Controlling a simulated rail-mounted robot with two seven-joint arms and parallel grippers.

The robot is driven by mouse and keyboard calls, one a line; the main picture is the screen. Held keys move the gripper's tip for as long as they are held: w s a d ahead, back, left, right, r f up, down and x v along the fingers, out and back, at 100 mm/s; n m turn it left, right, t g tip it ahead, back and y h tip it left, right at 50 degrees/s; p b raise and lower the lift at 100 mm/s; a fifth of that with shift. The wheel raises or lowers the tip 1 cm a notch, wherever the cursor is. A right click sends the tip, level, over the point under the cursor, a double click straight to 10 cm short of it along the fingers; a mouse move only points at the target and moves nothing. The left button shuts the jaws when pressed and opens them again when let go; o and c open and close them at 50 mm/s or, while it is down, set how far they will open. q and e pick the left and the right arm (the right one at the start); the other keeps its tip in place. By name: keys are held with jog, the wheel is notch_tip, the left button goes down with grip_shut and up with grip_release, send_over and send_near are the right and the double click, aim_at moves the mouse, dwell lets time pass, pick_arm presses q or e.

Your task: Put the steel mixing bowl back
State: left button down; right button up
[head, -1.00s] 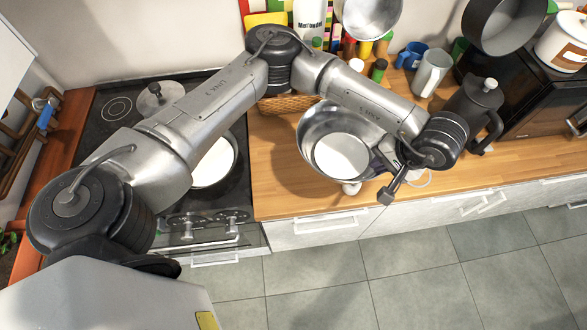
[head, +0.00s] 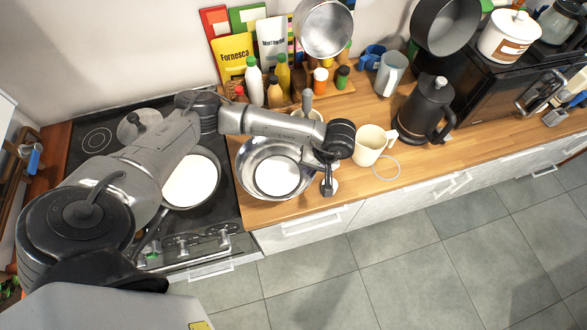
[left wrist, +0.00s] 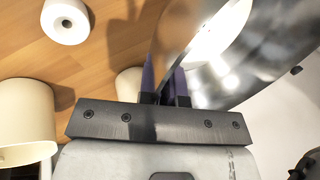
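The steel mixing bowl (head: 250,155) is over the left end of the wooden counter in the head view, beside the stove. A round white patch shows at its bottom. My left gripper (head: 306,166) is at the bowl's right rim. In the left wrist view the bowl's shiny wall (left wrist: 245,70) passes between the purple fingers (left wrist: 165,85), which are shut on it. My arm hides part of the bowl's back edge. Whether the bowl touches the counter is hard to tell. My right gripper is not in view.
A frying pan (head: 205,165) with a white inside sits on the stove. A cream mug (head: 370,147) and a black kettle (head: 424,110) stand to the right. Bottles (head: 254,80) stand behind the bowl. A steel pan (head: 323,30) and a dark pan (head: 445,25) hang above.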

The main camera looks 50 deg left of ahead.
aim_at(295, 173)
pick_arm(q)
jog(key=a, duration=0.1)
jog(key=s+a+f, duration=0.1)
jog(key=a+f+p, duration=0.1)
jog(key=shift+s+a+f, duration=0.15)
jog(key=shift+s+a, duration=0.1)
jog(key=shift+s, duration=0.15)
notch_tip(295, 173, down, 3)
jog(key=shift+f+p, duration=0.15)
jog(key=shift+p, duration=0.4)
jog(key=shift+f, duration=0.35)
jog(key=shift+f, duration=0.25)
jog(key=c, duration=1.3)
grip_release()
